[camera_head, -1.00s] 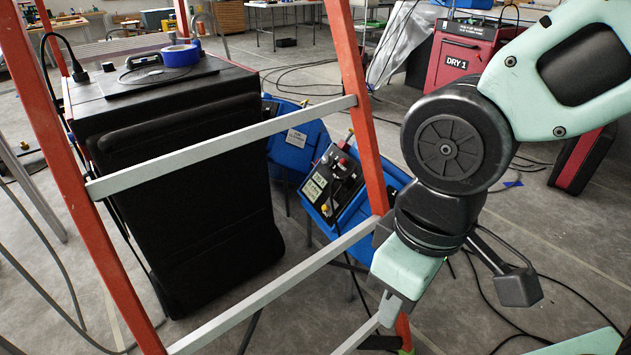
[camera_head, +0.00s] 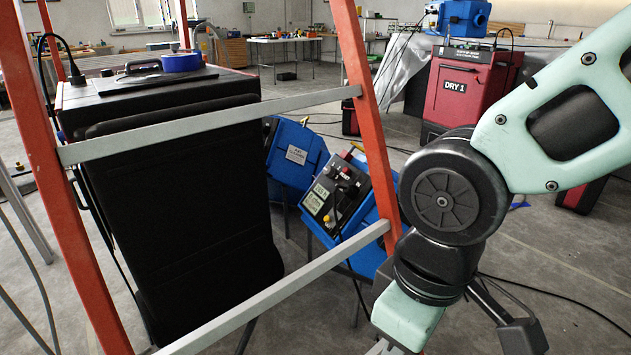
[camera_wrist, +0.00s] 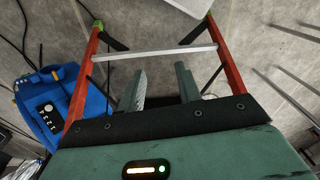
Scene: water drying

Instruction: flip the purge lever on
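A blue unit (camera_head: 352,229) with a dark sloping control panel (camera_head: 335,198) stands behind the ladder in the head view. The panel carries two pale displays, a red part, dark knobs and a yellow knob; which one is the purge lever I cannot tell. The blue unit also shows at the left of the wrist view (camera_wrist: 71,99), outside the ladder rail. My gripper (camera_wrist: 161,68) has its two fingers apart with nothing between them. It points at a ladder rung, with the panel off to the left. In the head view the fingers fall out of sight at the bottom edge.
An orange ladder (camera_head: 370,125) with grey rungs stands between me and the blue unit. A large black-covered case (camera_head: 195,200) with blue tape (camera_head: 182,62) on top stands left. Another blue unit (camera_head: 297,153) stands behind. A red DRY 1 machine (camera_head: 465,88) is farther back. Cables cross the floor.

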